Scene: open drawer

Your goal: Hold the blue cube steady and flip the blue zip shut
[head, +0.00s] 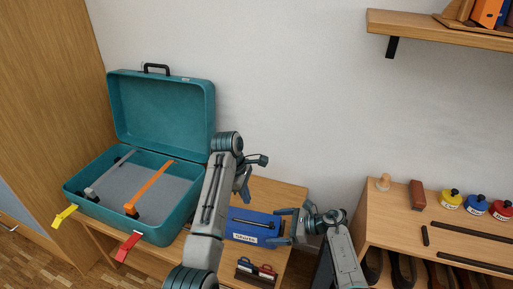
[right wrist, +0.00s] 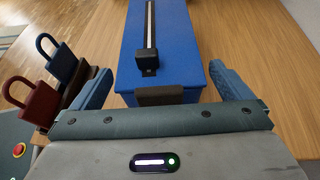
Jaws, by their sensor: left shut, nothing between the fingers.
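A blue box-shaped case (head: 257,220) with a white label stands on the low wooden table; the right wrist view shows its top (right wrist: 182,40). A light zip track runs along that top, with a black slider (right wrist: 148,64) at the near end. No separate blue cube shows. My right gripper (head: 282,226) is at the case's right end, one finger on each side; in the right wrist view its fingers (right wrist: 161,68) flank the near end, and firm contact is unclear. My left gripper (head: 252,173) is shut and empty above and behind the case.
An open teal suitcase (head: 160,235) with an orange strap fills the table's left. Red and dark padlocks on a stand (head: 255,272) are close in front of the case. A wooden shelf unit (head: 400,215) with paint pots is at the right. Bare tabletop (head: 281,190) lies behind the case.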

